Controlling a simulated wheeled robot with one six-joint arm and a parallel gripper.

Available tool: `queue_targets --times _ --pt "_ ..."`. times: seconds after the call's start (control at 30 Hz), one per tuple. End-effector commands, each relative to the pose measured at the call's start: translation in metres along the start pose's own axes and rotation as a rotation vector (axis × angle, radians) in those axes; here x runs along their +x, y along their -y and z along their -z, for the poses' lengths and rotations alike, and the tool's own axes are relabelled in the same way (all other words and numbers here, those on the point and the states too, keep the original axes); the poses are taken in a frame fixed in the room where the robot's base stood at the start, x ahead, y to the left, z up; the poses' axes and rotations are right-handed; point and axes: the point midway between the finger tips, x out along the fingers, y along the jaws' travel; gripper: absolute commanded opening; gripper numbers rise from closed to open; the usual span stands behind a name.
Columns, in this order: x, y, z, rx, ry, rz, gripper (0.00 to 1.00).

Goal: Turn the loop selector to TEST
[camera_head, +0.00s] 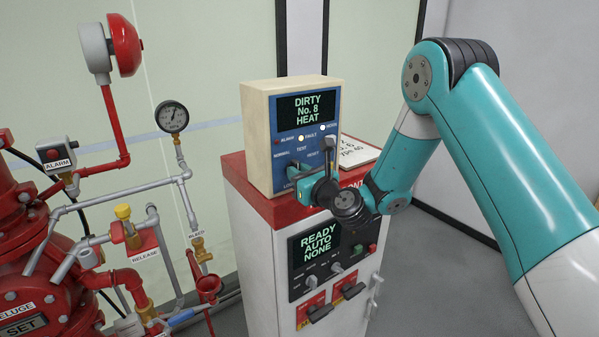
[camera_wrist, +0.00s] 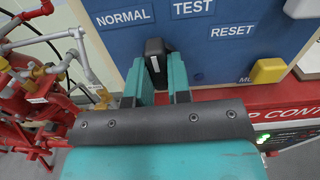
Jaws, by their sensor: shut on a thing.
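The loop selector is a black knob (camera_wrist: 155,52) with a white mark on its face, on the blue panel (camera_wrist: 100,38) of a cream box (camera_head: 258,130). In the wrist view it stands below and between the NORMAL label (camera_wrist: 124,17) and the TEST label (camera_wrist: 193,6), with RESET (camera_wrist: 232,30) further right. My gripper (camera_wrist: 158,75) is shut on the knob, a teal finger on each side. The exact way the knob points is hard to tell. In the head view, my gripper (camera_head: 303,188) hides most of the knob.
The box display (camera_head: 307,105) reads DIRTY No. 8 HEAT. A yellow button (camera_wrist: 268,70) sits right of the selector. The box stands on a red-topped cabinet (camera_head: 240,185) with a READY AUTO NONE display (camera_head: 320,245). Red pipes and valves (camera_head: 60,260) fill the left.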

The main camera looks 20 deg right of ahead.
Motion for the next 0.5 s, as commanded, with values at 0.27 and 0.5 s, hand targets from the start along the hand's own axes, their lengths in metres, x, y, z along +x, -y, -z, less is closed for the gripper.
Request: queue_targets --times 0.27,0.5 --pt "0.0002 0.0001 -0.0032 0.156 -0.001 0.000 0.00" --pt "0.0003 0.0002 -0.0024 0.283 0.001 0.001 0.00"
